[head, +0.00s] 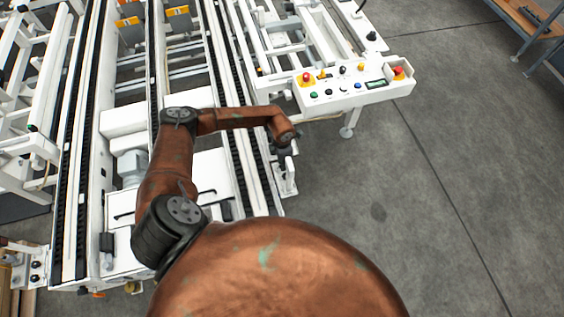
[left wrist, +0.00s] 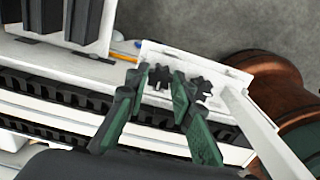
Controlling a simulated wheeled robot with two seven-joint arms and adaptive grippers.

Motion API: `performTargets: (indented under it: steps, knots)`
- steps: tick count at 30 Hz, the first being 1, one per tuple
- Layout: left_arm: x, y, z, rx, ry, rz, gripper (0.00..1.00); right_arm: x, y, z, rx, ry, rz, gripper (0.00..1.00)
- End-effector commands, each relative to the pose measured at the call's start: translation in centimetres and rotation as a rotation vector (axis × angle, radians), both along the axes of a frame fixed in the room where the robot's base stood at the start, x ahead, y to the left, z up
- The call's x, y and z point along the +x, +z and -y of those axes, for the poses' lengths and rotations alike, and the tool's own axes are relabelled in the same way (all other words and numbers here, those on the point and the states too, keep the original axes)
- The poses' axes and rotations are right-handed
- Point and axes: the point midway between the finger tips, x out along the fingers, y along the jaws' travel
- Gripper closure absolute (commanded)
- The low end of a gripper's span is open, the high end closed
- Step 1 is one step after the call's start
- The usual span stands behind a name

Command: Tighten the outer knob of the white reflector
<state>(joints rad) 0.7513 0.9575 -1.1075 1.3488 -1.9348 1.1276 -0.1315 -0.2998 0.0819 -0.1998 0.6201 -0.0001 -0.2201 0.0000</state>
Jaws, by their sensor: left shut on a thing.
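The white reflector (left wrist: 222,73) is a white bracket at the conveyor's edge in the left wrist view. It carries two black star-shaped knobs side by side. One knob (left wrist: 158,76) sits between the green-and-dark fingers of my left gripper (left wrist: 159,77), which is shut on it. The other knob (left wrist: 203,89) is just right of the right finger, outside the grip. In the head view my left gripper (head: 285,150) points down over the white bracket (head: 291,179); the knobs are too small to make out there. My right gripper is not in view.
A white control panel (head: 345,94) with coloured buttons stands beyond the bracket. White conveyor rails with black chains (head: 242,165) run along the left of it. Open grey floor (head: 420,210) lies to the right. A wooden bench (head: 530,22) is at the far right.

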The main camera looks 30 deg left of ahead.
Motion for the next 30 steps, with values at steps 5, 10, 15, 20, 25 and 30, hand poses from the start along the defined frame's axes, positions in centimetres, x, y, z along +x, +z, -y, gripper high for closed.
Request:
performTargets:
  steps: [5,10,15,20,25,30]
  knots:
    - [0.0,0.0,-0.1,0.001,0.001,0.0,0.71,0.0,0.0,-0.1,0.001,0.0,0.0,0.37]
    - [0.0,0.0,-0.1,0.001,0.002,0.001,0.6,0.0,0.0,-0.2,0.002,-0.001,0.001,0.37]
    - [0.0,0.0,0.0,0.0,0.001,0.0,0.6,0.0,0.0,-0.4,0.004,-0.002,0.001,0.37]
    - [0.0,0.0,0.0,0.0,0.011,0.0,0.6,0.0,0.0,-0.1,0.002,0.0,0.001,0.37]
    - [0.0,0.1,0.0,0.0,0.109,0.0,0.6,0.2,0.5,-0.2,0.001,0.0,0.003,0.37]
    - [-0.1,0.2,0.1,-0.001,0.314,-0.001,0.6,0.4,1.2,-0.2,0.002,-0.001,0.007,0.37]
